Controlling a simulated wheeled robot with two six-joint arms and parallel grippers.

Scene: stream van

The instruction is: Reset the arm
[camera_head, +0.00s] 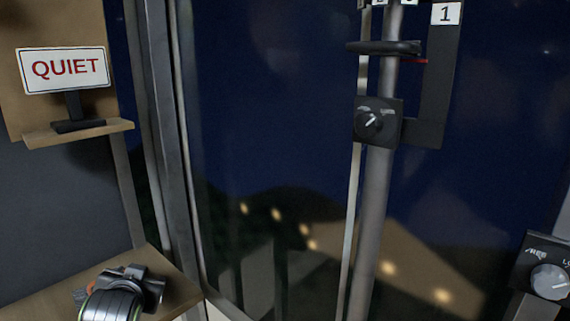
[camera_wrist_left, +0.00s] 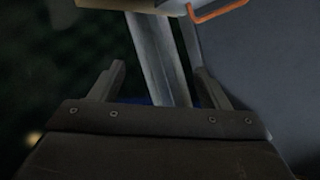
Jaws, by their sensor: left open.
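My left gripper (camera_wrist_left: 160,82) shows in the left wrist view with its two fingers apart and nothing between them. Beyond the fingers are a metal post (camera_wrist_left: 155,55) and a grey wall (camera_wrist_left: 260,70). In the head view, a dark rounded part with a green ring, which looks like my left arm's wrist, is at the bottom left over a wooden shelf (camera_head: 187,292). I cannot make out the fingertips there. My right gripper is not in view.
A QUIET sign (camera_head: 65,69) stands on a small wooden ledge (camera_head: 78,134). A metal pole (camera_head: 374,210) carries a black knob box (camera_head: 378,121) and a bracket labelled 1 (camera_head: 437,85). Another knob box (camera_head: 545,270) is at right. An orange hook (camera_wrist_left: 218,12) shows in the wrist view.

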